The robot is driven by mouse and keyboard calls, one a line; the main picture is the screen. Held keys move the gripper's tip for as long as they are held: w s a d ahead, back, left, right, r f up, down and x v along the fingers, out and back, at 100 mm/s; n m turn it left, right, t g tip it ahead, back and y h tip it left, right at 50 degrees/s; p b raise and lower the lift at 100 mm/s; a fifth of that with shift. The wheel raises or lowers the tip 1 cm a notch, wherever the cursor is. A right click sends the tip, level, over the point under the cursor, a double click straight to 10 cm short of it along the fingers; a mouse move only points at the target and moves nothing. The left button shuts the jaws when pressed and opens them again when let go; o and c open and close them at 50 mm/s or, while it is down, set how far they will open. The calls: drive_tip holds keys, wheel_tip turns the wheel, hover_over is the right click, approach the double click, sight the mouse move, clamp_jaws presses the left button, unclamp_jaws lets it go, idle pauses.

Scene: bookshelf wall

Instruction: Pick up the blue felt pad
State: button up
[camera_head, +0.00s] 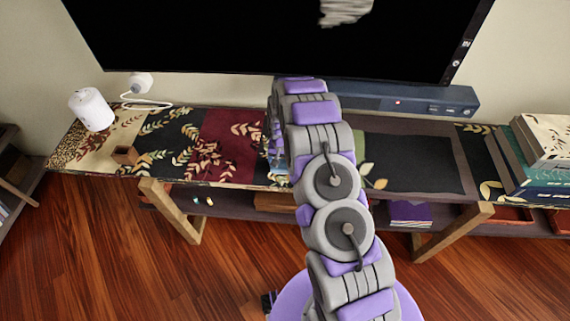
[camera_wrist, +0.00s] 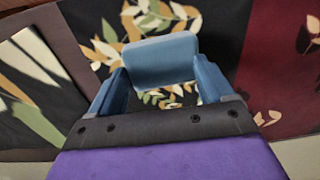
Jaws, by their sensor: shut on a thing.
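The blue felt pad (camera_wrist: 161,62) shows in the wrist view as a flat blue-grey block with rounded corners, spanning the space between the fingers. My gripper (camera_wrist: 162,82) is shut on it, with one blue finger at each side. Patterned cloth shows below the pad in the gap. I cannot tell exactly how high the pad is above the surface. In the head view my arm hides most of the gripper; only a bit of blue shows at the arm's left edge, over the long low bench (camera_head: 88,182).
A white cylinder (camera_head: 91,109) and a small brown box (camera_head: 125,155) stand at the bench's left. Books (camera_head: 545,160) are stacked at the right. A big black screen (camera_head: 200,38) and a dark bar (camera_head: 400,97) are behind. Wooden floor (camera_head: 110,260) lies in front.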

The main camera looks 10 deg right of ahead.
sight(283, 169)
drive_tip(key=s+f, duration=0.2)
drive_tip(key=shift+s+a+f+g, duration=0.15)
drive_tip(key=shift+s+f+g, duration=0.2)
drive_tip(key=shift+s+g, duration=0.05)
drive_tip(key=shift+w+r+p, duration=0.15)
drive_tip(key=shift+r+p, duration=0.2)
drive_tip(key=shift+r, duration=0.15)
drive_tip(key=shift+w+r+p, duration=0.2)
drive_tip(key=shift+r+p, duration=0.2)
drive_tip(key=shift+r, duration=0.4)
drive_tip(key=shift+c, duration=0.9)
drive_tip(key=s+d, duration=0.1)
drive_tip(key=s+d+r+p, duration=0.1)
drive_tip(key=d, duration=0.1)
drive_tip(key=shift+r, duration=0.1)
drive_tip(key=c, duration=0.7)
drive_tip(key=s+d, duration=0.1)
drive_tip(key=d, duration=0.2)
drive_tip(key=s+d+r+p, duration=0.1)
drive_tip(key=s+d, duration=0.1)
drive_tip(key=d, duration=0.2)
drive_tip(key=s+d, duration=0.1)
drive_tip(key=d, duration=0.2)
drive_tip(key=shift+s+d+r+p, duration=0.15)
drive_tip(key=shift+s+r+p, duration=0.1)
drive_tip(key=shift+p, duration=0.15)
clamp_jaws()
drive_tip(key=shift+s+r, duration=0.15)
drive_tip(key=shift+s, duration=0.05)
